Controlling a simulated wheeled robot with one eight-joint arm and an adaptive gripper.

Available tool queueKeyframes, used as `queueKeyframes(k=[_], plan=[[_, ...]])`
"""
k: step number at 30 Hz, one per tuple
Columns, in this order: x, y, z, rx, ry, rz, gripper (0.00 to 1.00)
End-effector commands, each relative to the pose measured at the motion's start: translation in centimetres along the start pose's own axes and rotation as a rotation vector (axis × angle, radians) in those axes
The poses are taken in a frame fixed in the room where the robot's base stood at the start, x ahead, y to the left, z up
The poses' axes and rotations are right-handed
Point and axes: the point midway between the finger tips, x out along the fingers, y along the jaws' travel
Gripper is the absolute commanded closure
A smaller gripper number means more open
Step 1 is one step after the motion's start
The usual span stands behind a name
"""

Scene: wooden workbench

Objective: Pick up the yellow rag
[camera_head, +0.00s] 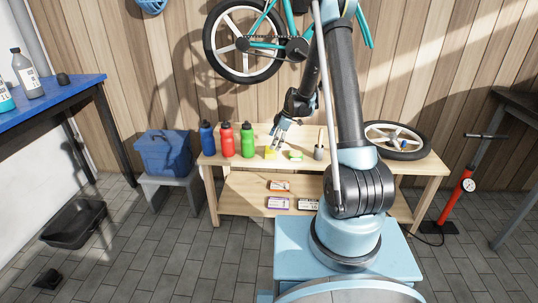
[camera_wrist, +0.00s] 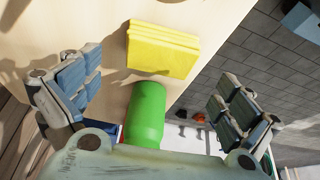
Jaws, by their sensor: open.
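The yellow rag (camera_wrist: 162,50) lies folded flat on the wooden workbench (camera_wrist: 108,20) in the wrist view, near the bench edge. In the head view the yellow rag (camera_head: 270,152) shows small on the bench top, right of the green bottle. My gripper (camera_head: 279,137) is above the bench close to the rag. In the wrist view my gripper (camera_wrist: 160,100) is open and empty, its two fingers wide apart. The rag is ahead of the fingers, apart from them.
A green bottle (camera_wrist: 146,115) shows between the fingers in the wrist view. In the head view, blue (camera_head: 207,138), red (camera_head: 227,140) and green (camera_head: 247,141) bottles stand left of the rag. A small green-and-white item (camera_head: 296,156) and a brush (camera_head: 319,152) are right of it.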

Motion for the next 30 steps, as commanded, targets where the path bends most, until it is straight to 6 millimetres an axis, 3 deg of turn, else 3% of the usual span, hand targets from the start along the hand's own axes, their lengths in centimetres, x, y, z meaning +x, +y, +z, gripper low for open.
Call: queueKeyframes(k=[9, 20, 21, 27, 30], plan=[[3.6, 0.3, 0.6, -0.001, 0.0, 0.0, 0.02], [4.5, 0.2, 0.6, 0.0, 0.0, 0.0, 0.02], [4.5, 0.2, 0.6, 0.0, 0.0, 0.0, 0.04], [4.4, 0.2, 0.6, 0.0, 0.0, 0.0, 0.49], [4.4, 0.2, 0.6, 0.0, 0.0, 0.0, 0.49]])
